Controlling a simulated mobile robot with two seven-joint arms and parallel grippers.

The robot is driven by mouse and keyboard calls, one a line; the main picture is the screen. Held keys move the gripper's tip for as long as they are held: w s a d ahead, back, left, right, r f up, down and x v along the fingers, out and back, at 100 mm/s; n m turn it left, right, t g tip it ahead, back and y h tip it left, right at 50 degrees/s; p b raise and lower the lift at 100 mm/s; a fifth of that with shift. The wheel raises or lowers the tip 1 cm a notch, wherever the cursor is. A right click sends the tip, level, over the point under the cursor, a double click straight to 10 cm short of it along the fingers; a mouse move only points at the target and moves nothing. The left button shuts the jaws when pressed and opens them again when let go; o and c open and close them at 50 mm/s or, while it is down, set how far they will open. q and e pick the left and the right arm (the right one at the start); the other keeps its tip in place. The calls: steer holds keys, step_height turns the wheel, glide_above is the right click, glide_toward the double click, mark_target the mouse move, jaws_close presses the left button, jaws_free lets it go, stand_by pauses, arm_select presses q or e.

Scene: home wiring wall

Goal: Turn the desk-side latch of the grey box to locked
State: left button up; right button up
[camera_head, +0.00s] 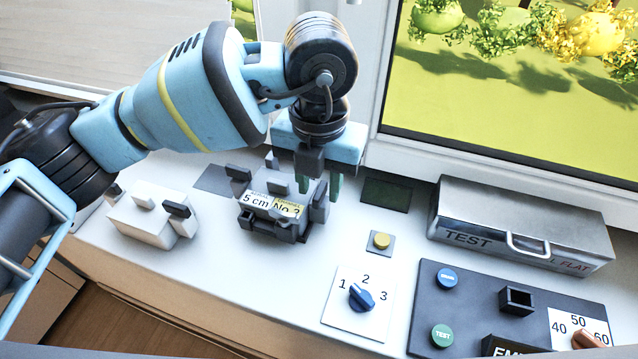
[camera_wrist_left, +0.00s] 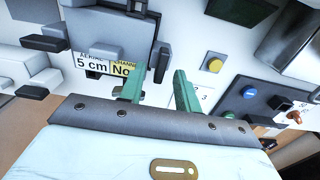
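The grey box (camera_head: 262,196) sits on the white desk, with "5 cm" and "No" labels on its sloped face. Dark latch-like parts show at its left (camera_head: 238,180), right (camera_head: 319,205) and front (camera_head: 284,224); I cannot tell which is the desk-side latch or how it is set. My left gripper (camera_head: 319,186) points down at the box's right side, its two green fingers apart. In the left wrist view, the fingers (camera_wrist_left: 157,88) are open near the right-hand latch (camera_wrist_left: 160,60) of the box (camera_wrist_left: 108,30); contact is unclear. My right gripper is in neither view.
A white box (camera_head: 148,214) with a dark lever stands to the left. A yellow button (camera_head: 381,240), a blue rotary knob (camera_head: 361,296), a metal TEST case (camera_head: 515,222) and a dark control panel (camera_head: 470,300) lie to the right. A window frame stands behind.

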arm_select(q)
steer(key=shift+f, duration=0.6)
jaws_close()
